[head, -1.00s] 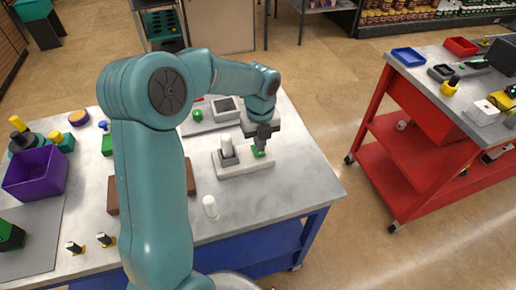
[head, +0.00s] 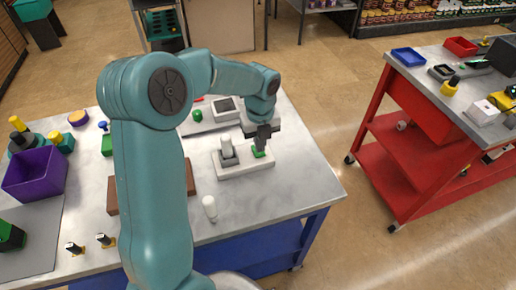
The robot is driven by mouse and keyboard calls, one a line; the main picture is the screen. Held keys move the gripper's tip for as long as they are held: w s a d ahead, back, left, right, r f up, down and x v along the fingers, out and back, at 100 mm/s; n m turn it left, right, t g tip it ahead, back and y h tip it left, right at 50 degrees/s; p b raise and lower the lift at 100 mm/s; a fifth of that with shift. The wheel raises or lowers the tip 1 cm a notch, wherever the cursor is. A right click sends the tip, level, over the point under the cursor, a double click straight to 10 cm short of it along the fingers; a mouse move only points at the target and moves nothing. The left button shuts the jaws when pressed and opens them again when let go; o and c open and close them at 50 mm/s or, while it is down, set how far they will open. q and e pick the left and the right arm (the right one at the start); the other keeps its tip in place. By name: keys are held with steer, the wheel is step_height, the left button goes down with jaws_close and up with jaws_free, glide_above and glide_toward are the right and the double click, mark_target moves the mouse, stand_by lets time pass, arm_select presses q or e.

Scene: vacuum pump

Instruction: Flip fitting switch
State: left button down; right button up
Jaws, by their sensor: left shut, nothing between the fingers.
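A white fixture base (head: 236,170) lies on the grey table, near its right side. A grey holder with an upright white cylinder (head: 227,147) stands on the left part of the base. A small green switch (head: 259,152) sits on the right part of the base. My left gripper (head: 261,147) is shut and empty, pointing down right at the green switch. Its fingertips partly cover the switch, so I cannot tell whether they touch it or which way it is tipped. My right gripper is not in view.
A loose white cylinder (head: 209,208) stands in front of the base. A grey panel with a screen (head: 226,108) and a green button (head: 197,115) lies behind. A purple bin (head: 36,173) is at the left. A red cart (head: 407,150) stands apart at the right.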

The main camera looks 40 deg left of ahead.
arm_select(q)
steer(key=shift+f+b, duration=0.65)
steer(key=shift+f, duration=0.35)
stand_by(0.8)
steer(key=shift+r, duration=0.1)
steer(key=shift+r+p, duration=0.55)
steer(key=shift+p, duration=0.1)
step_height(320, 180, up, 2)
steer(key=shift+r+p, duration=0.25)
steer(key=shift+p, duration=0.7)
step_height(320, 180, up, 2)
steer(key=shift+r+p, duration=0.1)
steer(key=shift+p, duration=0.85)
steer(key=shift+r+p, duration=0.5)
steer(key=shift+r, duration=0.15)
steer(key=shift+f, duration=0.1)
